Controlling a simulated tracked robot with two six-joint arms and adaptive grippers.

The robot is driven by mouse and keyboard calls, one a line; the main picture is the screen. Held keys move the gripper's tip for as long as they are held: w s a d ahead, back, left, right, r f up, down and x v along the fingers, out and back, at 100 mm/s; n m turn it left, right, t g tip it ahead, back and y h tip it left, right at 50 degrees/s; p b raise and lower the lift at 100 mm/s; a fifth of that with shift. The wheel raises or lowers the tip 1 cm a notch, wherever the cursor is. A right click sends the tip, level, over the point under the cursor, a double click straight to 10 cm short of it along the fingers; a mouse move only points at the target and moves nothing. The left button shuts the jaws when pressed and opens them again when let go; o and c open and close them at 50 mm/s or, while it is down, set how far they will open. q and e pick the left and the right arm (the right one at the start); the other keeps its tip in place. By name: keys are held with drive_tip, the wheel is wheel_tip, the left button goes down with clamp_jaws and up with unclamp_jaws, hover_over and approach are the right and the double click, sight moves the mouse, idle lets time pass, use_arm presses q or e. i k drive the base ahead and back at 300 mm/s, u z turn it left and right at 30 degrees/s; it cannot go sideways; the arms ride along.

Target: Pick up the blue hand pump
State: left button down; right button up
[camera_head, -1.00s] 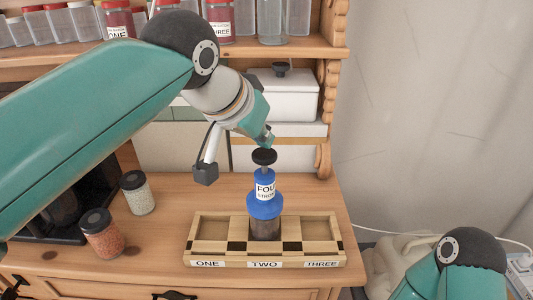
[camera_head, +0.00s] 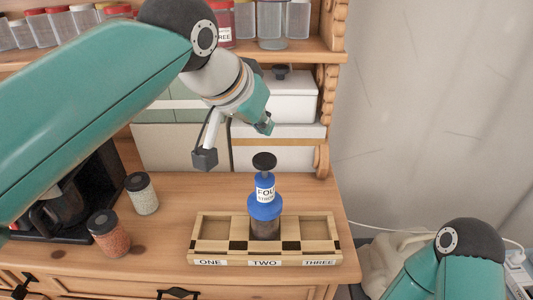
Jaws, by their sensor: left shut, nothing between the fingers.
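The blue hand pump (camera_head: 265,209) stands upright in the middle compartment, marked TWO, of the wooden rack (camera_head: 317,259). It has a black round knob on top and a white label that reads "FOU", partly cut off by its curve. A dark, clear-walled jar part (camera_head: 265,231) shows under its blue body. My left gripper (camera_head: 265,125) is above the knob, apart from it in the picture, tilted down to the right. It is shut and empty. My right arm shows at the lower right, but its gripper is out of view.
Compartments ONE and THREE of the rack look empty. A white-filled jar (camera_head: 142,194) and an orange-filled jar (camera_head: 108,235) stand left of the rack. A white lidded box (camera_head: 293,101) sits on the shelf behind. The dresser top behind the rack is mostly clear.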

sight(264, 204)
drive_tip(key=k, duration=1)
